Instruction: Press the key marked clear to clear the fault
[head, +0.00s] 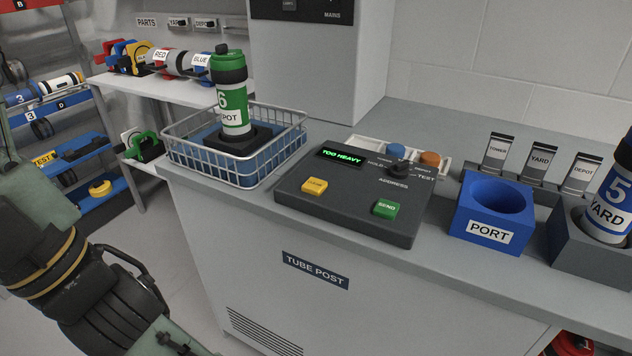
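The yellow key (314,187) sits on the left of the dark sloped control panel (345,218); its small label seems to read CLEAR. Nothing covers it. The green SEND key (386,208) is to its right and nearer the front edge. Above the yellow key, the display (341,157) shows TOO HEAVY in green letters. A black selector knob (398,167) is at the panel's upper right, by the word ADDRESS. My arm shows at the lower left, apart from the panel. My gripper is not in view.
A wire basket (182,155) left of the panel holds an upright green-capped DEPOT tube (234,97). The space above the panel is clear.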

